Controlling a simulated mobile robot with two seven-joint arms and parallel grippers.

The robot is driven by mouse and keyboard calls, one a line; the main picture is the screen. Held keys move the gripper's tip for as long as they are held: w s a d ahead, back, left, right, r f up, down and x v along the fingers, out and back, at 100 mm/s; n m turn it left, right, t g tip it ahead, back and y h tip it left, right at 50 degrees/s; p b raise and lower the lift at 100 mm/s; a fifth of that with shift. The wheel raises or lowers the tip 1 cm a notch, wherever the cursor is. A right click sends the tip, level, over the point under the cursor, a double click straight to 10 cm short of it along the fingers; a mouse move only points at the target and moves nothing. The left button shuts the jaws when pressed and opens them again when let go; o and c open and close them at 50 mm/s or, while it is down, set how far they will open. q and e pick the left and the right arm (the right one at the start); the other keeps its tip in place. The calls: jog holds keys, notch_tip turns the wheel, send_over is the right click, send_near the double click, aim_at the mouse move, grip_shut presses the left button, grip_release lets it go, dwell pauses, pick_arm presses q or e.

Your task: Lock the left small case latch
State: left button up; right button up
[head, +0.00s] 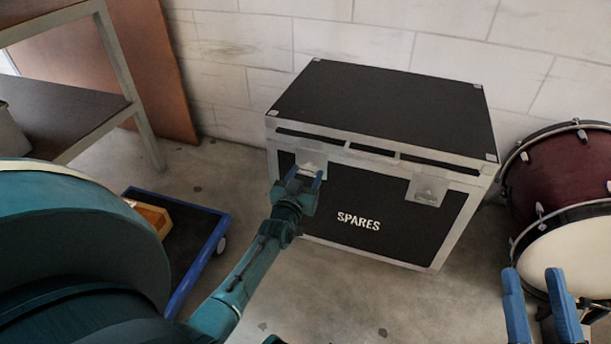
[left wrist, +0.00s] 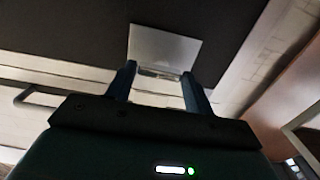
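A black case (head: 385,105) with metal edges and the word SPARES stands against the wall with its lid down. The left latch (head: 311,160) is a silver plate on its front, near the upper left. My left gripper (head: 305,178) is at this latch, its blue fingers open and partly covering it. In the left wrist view the latch plate (left wrist: 164,48) lies between and beyond the two fingertips (left wrist: 160,75). Whether the fingers touch it I cannot tell. The right latch (head: 427,191) sits on the front at the right. My right gripper (head: 538,279) is open and empty at the lower right.
A maroon bass drum (head: 560,170) stands right of the case, close to my right gripper. A blue-edged dolly (head: 224,222) with a wooden box (head: 153,217) is on the floor at left. A shelf (head: 65,110) stands at the far left. The floor before the case is clear.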

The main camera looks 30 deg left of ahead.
pick_arm(q)
jog(key=c, duration=0.5)
